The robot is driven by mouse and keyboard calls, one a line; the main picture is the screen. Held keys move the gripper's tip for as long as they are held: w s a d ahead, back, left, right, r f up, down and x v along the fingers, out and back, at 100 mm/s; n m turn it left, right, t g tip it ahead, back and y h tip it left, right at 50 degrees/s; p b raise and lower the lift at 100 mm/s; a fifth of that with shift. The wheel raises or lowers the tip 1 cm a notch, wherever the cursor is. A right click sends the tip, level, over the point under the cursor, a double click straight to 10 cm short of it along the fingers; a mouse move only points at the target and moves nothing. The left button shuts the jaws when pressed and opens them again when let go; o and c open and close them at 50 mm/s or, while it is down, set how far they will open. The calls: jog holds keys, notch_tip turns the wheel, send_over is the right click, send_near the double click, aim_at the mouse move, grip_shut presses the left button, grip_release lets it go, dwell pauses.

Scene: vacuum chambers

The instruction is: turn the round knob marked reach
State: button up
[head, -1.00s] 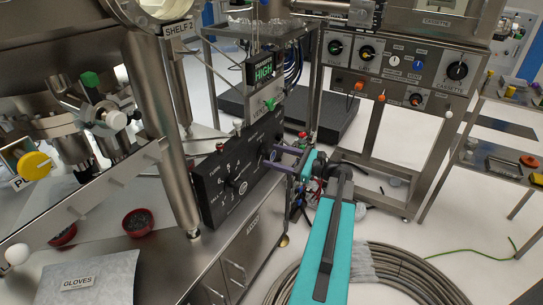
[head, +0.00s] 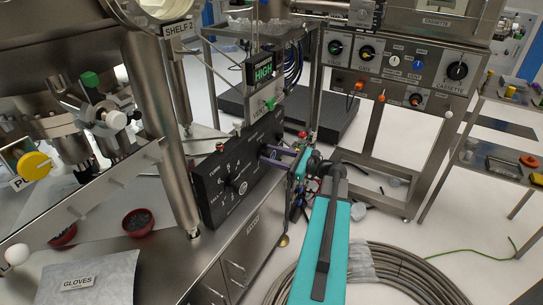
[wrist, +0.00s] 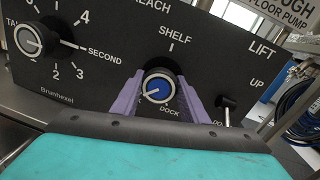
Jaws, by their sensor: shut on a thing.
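The round reach knob (wrist: 158,88) has a blue cap with a white pointer line slanting to the lower left in the wrist view. SHELF is printed above it, DOCK just below it, and REACH, partly cut off, at the top edge. My gripper (wrist: 160,82) has its purple fingers on both sides of the knob, shut on it. In the head view my gripper (head: 268,154) is at the right part of the black panel (head: 212,180), and its fingers largely hide the knob.
Left of the knob is a second dial (wrist: 30,40) with numbers and SECOND. Close on its right is the lift lever (wrist: 228,108). A steel post (head: 160,130) stands before the panel's left end. Coiled hose (head: 390,270) lies on the floor beneath my arm.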

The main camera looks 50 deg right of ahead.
jog(key=shift+a+n+b, duration=0.1)
jog(key=shift+n+b, duration=0.25)
jog(key=shift+n, duration=1.15)
jog(key=shift+f, duration=0.1)
jog(key=o, duration=1)
jog(key=shift+o, duration=0.2)
jog(key=shift+s, duration=0.1)
jog(key=v, duration=1.3)
jog(key=shift+s+d+r, duration=0.2)
jog(key=shift+s+r, duration=0.05)
jog(key=shift+s, duration=0.1)
jog(key=shift+s, duration=0.1)
